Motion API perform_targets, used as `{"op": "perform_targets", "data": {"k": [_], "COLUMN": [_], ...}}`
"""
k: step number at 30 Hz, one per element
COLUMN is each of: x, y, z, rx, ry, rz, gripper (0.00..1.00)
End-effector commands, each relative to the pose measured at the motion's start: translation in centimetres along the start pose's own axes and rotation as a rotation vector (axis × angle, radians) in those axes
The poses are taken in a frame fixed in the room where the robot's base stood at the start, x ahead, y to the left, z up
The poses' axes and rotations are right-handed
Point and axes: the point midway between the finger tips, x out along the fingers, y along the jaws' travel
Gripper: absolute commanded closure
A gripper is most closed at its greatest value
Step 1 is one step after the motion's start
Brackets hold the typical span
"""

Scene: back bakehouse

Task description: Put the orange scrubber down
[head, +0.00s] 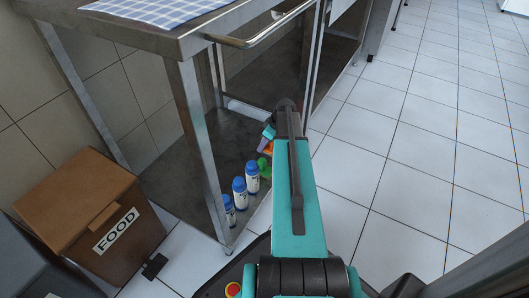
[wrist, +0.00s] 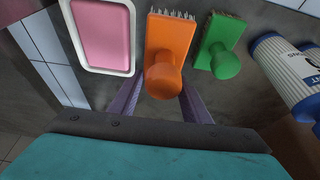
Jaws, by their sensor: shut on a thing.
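The orange scrubber (wrist: 170,38), with bristles at its far edge and a round knob, is in the middle of the wrist view. My gripper (wrist: 161,92) has its two fingers on either side of the knob and is shut on it. In the head view a little of the orange scrubber (head: 267,149) shows beside my gripper (head: 264,145), over the lower shelf (head: 180,175) of the steel table; my arm covers much of this spot. I cannot tell whether the scrubber touches the shelf.
A green scrubber (wrist: 219,46) lies just right of the orange one. A pink block in a white-rimmed dish (wrist: 103,35) is close on the left. Several white-and-blue bottles (head: 240,190) stand along the shelf's front. A table leg (head: 200,150) and a FOOD box (head: 95,215) are to the left.

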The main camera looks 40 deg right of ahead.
Motion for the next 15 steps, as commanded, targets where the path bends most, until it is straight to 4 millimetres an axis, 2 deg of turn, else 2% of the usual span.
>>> {"op": "perform_targets", "data": {"k": [8,15], "x": [0.2,2.8], "y": [0.0,-0.1], "z": [0.0,1.0], "rx": [-0.001,-0.001], "ry": [0.0,0.0], "rz": [0.0,-0.001], "gripper": [0.85,0.85]}}
